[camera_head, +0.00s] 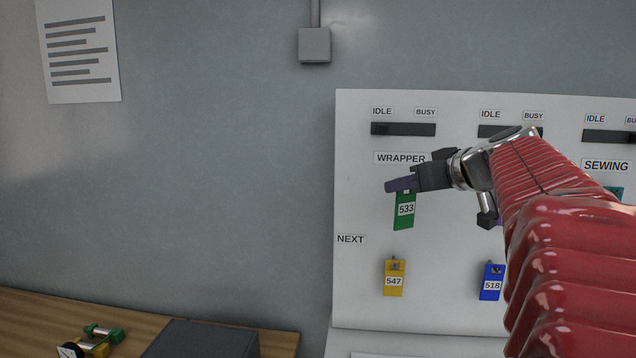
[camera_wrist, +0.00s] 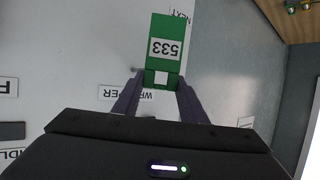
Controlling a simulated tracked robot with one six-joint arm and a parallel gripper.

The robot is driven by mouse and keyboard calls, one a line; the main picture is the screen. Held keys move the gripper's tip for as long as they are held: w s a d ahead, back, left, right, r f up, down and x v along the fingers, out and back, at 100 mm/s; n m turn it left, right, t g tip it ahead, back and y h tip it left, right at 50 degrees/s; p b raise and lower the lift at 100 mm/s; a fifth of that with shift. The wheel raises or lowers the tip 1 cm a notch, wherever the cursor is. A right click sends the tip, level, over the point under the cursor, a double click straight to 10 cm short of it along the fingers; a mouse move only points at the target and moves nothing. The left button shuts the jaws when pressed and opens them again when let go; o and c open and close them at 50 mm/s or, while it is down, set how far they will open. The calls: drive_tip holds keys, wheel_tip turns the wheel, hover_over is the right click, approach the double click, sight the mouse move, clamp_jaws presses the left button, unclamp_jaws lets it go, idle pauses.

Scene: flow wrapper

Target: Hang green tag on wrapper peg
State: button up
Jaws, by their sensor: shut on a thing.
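The green tag (camera_head: 405,209), marked 533, hangs down from my gripper (camera_head: 392,185) just below the WRAPPER label (camera_head: 401,158) on the white board. In the wrist view the green tag (camera_wrist: 167,47) sits between the tips of my gripper (camera_wrist: 160,82), which are shut on its slotted end. A small peg (camera_wrist: 133,70) shows beside the left finger in the wrist view. The tag looks apart from this peg there, though the depth between them is hard to judge. In the head view my gripper hides the area where the peg is.
The white board (camera_head: 350,290) also carries a yellow tag 547 (camera_head: 394,278) in the NEXT row and a blue tag 518 (camera_head: 491,282) to its right. Dark IDLE/BUSY slots (camera_head: 403,129) run above. A wooden table (camera_head: 30,312) with a dark box (camera_head: 200,340) stands at lower left.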

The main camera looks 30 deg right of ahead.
drive_tip(key=shift+w+d+f, duration=0.1)
drive_tip(key=shift+w+d, duration=0.5)
drive_tip(key=shift+w, duration=0.3)
drive_tip(key=shift+w+d, duration=0.6)
drive_tip(key=shift+w, duration=0.25)
drive_tip(key=shift+w+d+f, duration=0.1)
drive_tip(key=shift+w+d, duration=0.5)
drive_tip(key=shift+w, duration=0.3)
drive_tip(key=shift+w+d, duration=0.15)
drive_tip(key=shift+w, duration=0.05)
drive_tip(key=shift+w+d+f, duration=0.15)
drive_tip(key=shift+f, duration=0.05)
drive_tip(key=shift+d+f, duration=0.1)
drive_tip(key=shift+f, duration=0.25)
drive_tip(key=o, duration=0.8)
drive_tip(key=shift+c, duration=0.2)
drive_tip(key=shift+o, duration=1.7)
drive_tip(key=shift+s+r, duration=0.15)
drive_tip(key=shift+s, duration=0.3)
drive_tip(key=v, duration=1.3)
drive_tip(key=shift+a+r, duration=0.25)
drive_tip(key=shift+r, duration=0.1)
drive_tip(key=shift+s, duration=0.15)
